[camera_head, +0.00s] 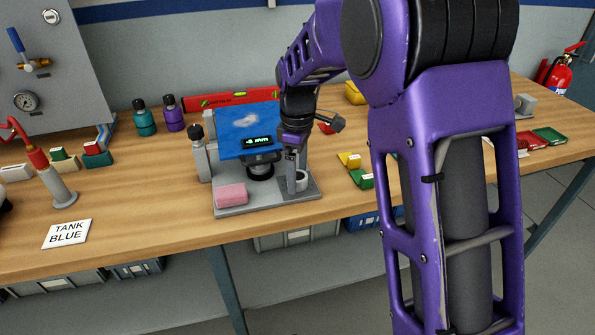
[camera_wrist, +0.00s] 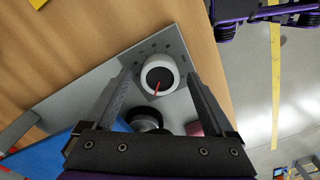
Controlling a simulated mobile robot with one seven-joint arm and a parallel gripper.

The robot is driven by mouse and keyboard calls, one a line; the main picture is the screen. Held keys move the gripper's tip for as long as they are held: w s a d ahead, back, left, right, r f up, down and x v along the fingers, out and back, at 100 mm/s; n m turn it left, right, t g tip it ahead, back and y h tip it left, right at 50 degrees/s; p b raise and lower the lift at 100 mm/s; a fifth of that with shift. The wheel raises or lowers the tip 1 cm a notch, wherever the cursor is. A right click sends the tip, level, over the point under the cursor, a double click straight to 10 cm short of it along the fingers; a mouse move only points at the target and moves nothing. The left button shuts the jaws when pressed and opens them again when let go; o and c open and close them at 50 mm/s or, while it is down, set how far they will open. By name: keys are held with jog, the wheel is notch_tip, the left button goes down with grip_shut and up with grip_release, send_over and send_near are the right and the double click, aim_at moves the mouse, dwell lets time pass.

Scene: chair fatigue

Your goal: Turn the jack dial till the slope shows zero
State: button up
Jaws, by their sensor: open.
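The jack dial (camera_wrist: 152,71), a white round knob with a dark face and a red pointer, stands on a grey base plate (camera_head: 268,203). Its white side also shows in the head view (camera_head: 302,181). My gripper (camera_wrist: 159,75) is open over the dial, one finger on each side, with a visible gap at both sides. A blue tilted plate (camera_head: 236,121) carries a small dark display (camera_head: 257,142); its green digits look like -8 mm/m, though they are small. A black round part (camera_head: 261,171) sits under the plate.
A pink block (camera_head: 231,195) lies on the base plate's front left. Yellow and green pieces (camera_head: 357,177) lie right of the plate. A red level (camera_head: 225,101) and two bottles (camera_head: 172,113) stand behind. Bare wood shows left of the plate, near a "TANK BLUE" card (camera_head: 68,234).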

jog(key=c, duration=1.4)
jog(key=shift+r, duration=0.1)
jog(key=m+p, duration=0.2)
jog(key=m, duration=0.3)
jog(key=shift+m+p, duration=0.3)
jog(key=m+p, duration=0.1)
jog(key=m, duration=0.3)
jog(key=shift+m, duration=0.3)
jog(key=o, duration=1.4)
